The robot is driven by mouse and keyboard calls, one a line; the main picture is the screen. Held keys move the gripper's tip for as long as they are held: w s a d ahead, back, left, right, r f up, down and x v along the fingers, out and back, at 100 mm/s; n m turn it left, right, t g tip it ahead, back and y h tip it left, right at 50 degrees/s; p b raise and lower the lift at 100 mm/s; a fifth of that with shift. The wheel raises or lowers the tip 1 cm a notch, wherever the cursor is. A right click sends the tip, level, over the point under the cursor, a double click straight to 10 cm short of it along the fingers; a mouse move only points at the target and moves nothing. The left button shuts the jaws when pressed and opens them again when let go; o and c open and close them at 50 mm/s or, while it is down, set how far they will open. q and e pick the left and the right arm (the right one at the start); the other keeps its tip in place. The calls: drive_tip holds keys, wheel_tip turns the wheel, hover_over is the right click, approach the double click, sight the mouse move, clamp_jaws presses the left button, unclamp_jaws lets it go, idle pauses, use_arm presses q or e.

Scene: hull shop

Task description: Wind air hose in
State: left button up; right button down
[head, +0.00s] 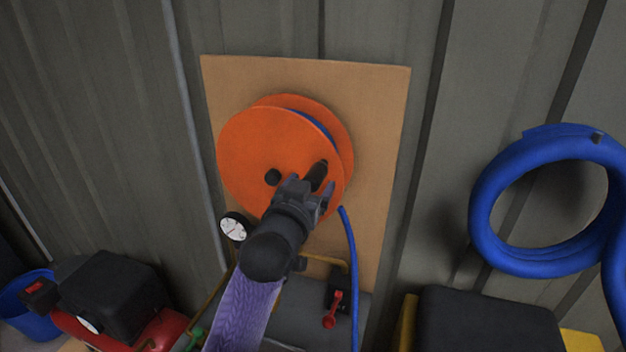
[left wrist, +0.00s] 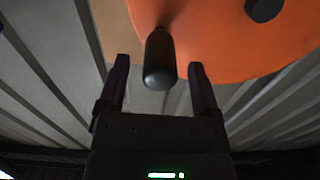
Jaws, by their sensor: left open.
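An orange hose reel (head: 245,155) is mounted on a wooden board (head: 385,110) on the wall. A blue air hose (head: 350,265) hangs down from its right side, and some blue shows between the reel's discs. A black crank handle (head: 317,172) sticks out from the reel's front disc, right of the dark hub (head: 272,177). My left gripper (head: 318,190) is open at the handle. In the left wrist view the handle (left wrist: 159,60) stands between the spread fingers (left wrist: 160,85), with gaps on both sides. The orange disc (left wrist: 220,35) is behind it. My right gripper is not in view.
A pressure gauge (head: 234,227) and a red-handled valve (head: 332,310) are below the reel. A thick coiled blue hose (head: 490,215) hangs at the right. A red compressor (head: 160,330) with a black cover and a blue bucket (head: 30,320) stand at lower left. A black case (head: 485,320) is lower right.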

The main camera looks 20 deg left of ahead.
use_arm(q)
drive_tip(key=shift+w, duration=0.8)
clamp_jaws()
idle(0.9)
